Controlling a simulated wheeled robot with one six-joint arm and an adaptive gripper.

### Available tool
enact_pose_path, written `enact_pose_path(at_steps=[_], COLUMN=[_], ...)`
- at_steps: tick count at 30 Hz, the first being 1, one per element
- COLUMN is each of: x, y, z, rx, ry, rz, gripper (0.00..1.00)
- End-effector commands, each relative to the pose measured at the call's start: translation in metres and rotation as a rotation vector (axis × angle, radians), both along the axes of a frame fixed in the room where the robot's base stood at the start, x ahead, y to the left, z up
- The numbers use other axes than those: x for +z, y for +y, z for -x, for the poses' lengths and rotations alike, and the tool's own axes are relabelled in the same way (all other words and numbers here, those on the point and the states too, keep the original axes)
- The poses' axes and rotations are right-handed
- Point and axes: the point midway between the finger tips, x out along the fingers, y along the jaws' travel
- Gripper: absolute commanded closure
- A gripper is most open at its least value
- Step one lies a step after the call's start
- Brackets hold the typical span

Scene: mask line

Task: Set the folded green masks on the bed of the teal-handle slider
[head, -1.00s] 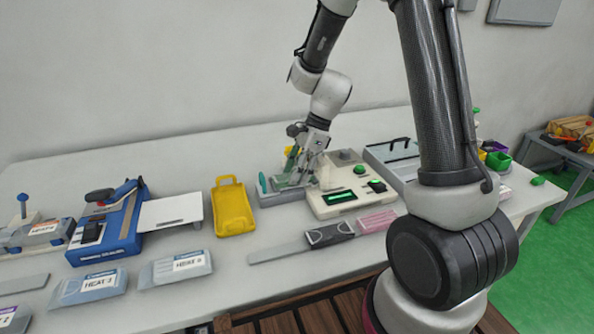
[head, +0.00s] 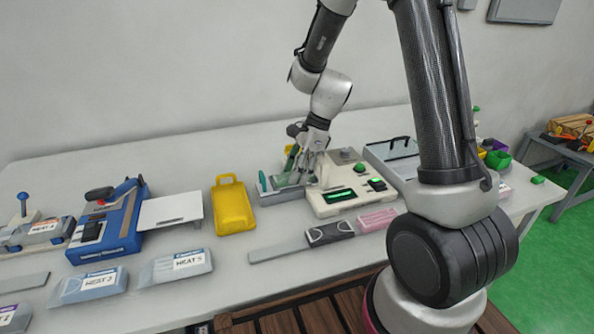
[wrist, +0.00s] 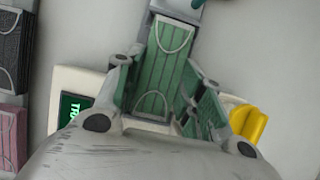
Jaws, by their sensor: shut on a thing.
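My gripper (head: 303,178) is low over the grey slider (head: 292,195) at the back of the table. The slider's teal handle (head: 263,181) stands at its left end. In the wrist view my gripper (wrist: 162,98) has its fingers on both sides of the folded green masks (wrist: 160,68), which show pleats and a pale ear loop. The masks lie along the grey slider bed (wrist: 183,10), with the teal handle (wrist: 200,3) at the top edge. Whether they rest fully on the bed is hard to tell. The fingers hide part of them.
A cream device with a green display (head: 339,196) stands close on the right of the slider. A yellow tray (head: 233,210) is to the left, then a blue machine (head: 108,230) with a white plate. Dark (head: 330,233) and pink (head: 378,219) mask packs lie in front.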

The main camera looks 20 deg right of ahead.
Motion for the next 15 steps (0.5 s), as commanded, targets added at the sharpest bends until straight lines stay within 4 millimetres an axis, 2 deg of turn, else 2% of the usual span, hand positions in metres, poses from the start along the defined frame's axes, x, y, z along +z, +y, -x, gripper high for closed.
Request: enact_pose_path(at_steps=[6, 7, 11, 15], x=[0.0, 0.0, 0.0, 0.0], y=[0.0, 0.0, 0.0, 0.0], z=[0.0001, 0.0001, 0.0001, 0.0001], rx=[0.0, 0.0, 0.0, 0.0], ry=[0.0, 0.0, 0.0, 0.0], rz=[0.0, 0.0, 0.0, 0.0], gripper=[0.75, 0.6, 0.36, 0.36])
